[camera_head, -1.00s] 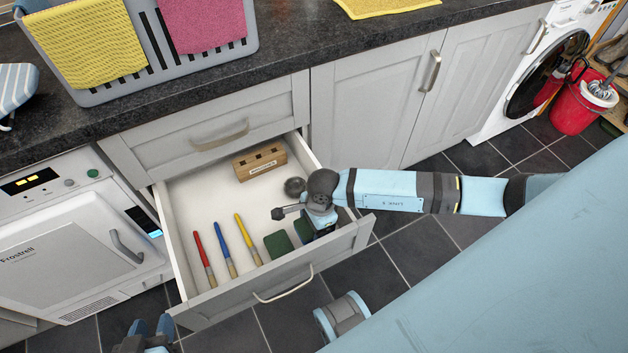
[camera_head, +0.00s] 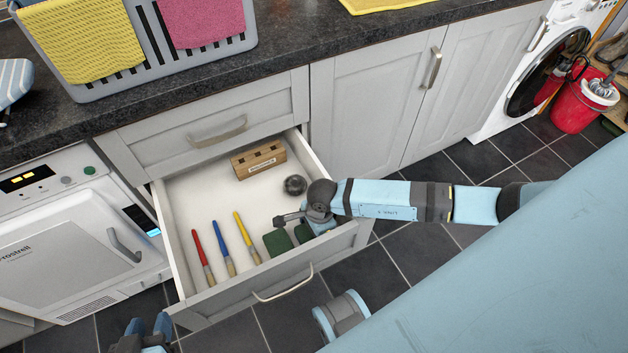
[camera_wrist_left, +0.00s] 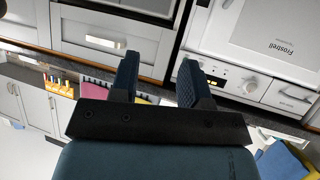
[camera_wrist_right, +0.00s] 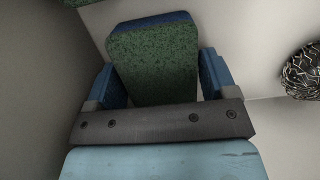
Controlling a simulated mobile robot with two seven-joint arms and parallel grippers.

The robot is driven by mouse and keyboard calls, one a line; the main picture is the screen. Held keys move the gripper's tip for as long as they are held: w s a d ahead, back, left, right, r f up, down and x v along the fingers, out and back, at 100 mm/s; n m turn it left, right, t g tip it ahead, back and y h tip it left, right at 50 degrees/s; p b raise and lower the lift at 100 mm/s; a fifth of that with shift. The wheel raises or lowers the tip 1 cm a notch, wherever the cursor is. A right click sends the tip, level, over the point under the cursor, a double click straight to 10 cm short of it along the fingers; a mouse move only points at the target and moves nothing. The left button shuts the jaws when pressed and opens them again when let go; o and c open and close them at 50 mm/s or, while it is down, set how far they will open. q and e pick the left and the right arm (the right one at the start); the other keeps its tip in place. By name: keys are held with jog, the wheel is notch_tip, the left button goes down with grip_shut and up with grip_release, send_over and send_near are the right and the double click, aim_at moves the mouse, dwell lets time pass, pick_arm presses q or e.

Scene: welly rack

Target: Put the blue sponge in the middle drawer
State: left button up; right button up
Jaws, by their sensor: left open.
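A blue sponge with a green scouring face (camera_wrist_right: 153,62) lies between the two fingers of my right gripper (camera_wrist_right: 160,85) in the right wrist view. Whether the fingers press on it is unclear. In the head view my right gripper (camera_head: 296,217) is low inside the open drawer (camera_head: 290,278), at its front right. A green-faced pad (camera_head: 277,243) lies just left of it, and another green face shows under the gripper. The open drawer sits below a shut drawer (camera_head: 212,130). My left gripper (camera_head: 150,330) is open and empty at the bottom left, in front of the cabinets.
The drawer also holds red, blue and yellow-handled brushes (camera_head: 224,250), a wooden block (camera_head: 259,160) and a dark wire ball (camera_head: 295,185). A grey basket (camera_head: 170,70) with cloths stands on the counter. A white appliance (camera_head: 70,245) is left of the drawer.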

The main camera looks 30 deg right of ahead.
jog(key=shift+r, duration=0.15)
pick_arm(q)
jog(key=p, duration=0.2)
jog(key=shift+s+a+y+p, duration=0.15)
jog(key=shift+a+y+p, duration=0.15)
jog(key=shift+p, duration=0.05)
pick_arm(e)
notch_tip(320, 180, up, 12)
jog(key=d, duration=0.1)
jog(key=shift+d, duration=0.35)
pick_arm(q)
jog(key=shift+d+r, duration=0.1)
jog(key=shift+r, duration=0.15)
